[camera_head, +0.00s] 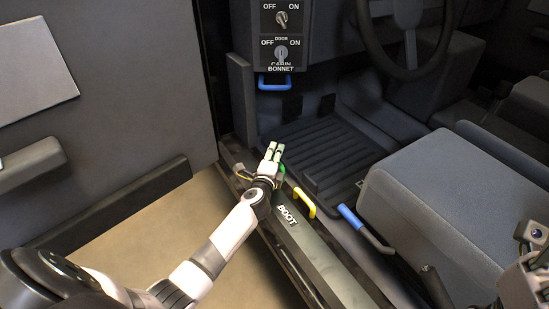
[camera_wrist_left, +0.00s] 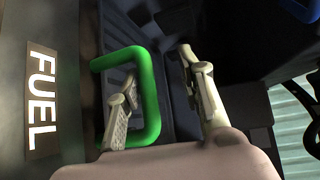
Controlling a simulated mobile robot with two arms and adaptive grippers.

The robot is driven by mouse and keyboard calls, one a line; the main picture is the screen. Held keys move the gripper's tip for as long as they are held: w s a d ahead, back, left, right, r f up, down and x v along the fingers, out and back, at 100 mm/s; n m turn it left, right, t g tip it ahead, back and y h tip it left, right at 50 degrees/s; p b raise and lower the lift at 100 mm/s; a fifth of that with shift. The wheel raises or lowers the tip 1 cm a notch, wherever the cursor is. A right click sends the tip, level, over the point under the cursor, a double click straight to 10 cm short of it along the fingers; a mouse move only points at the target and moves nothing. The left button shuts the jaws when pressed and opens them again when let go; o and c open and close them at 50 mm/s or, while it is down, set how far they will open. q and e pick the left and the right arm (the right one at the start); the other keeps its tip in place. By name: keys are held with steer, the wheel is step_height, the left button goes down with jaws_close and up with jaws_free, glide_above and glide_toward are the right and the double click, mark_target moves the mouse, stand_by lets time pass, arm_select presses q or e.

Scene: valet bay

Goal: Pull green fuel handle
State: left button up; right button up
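The green fuel handle (camera_wrist_left: 151,95) is a loop on a panel beside a white FUEL label (camera_wrist_left: 43,100) in the left wrist view. In the head view only a bit of the green handle (camera_head: 281,172) shows beside my left gripper (camera_head: 273,151). In the left wrist view my left gripper (camera_wrist_left: 158,68) is open. One finger shows within the loop's outline and the other is right of its outer bar, so the bar appears between them. The bar does not visibly touch the right finger. Part of my right arm's end shows at the head view's right edge; its fingers cannot be made out.
A yellow handle (camera_head: 305,202) by the BOOT label (camera_head: 288,215) and a blue-gripped lever (camera_head: 351,217) are close by. A blue handle (camera_head: 273,83) hangs under the BONNET switch panel (camera_head: 281,40). The seat (camera_head: 455,190) stands right; the open door (camera_head: 110,110) stands left.

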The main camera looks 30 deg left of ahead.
arm_select(q)
steer(key=shift+a, duration=0.1)
steer(key=shift+s+d, duration=0.2)
steer(key=shift+s, duration=0.35)
steer(key=v, duration=1.1)
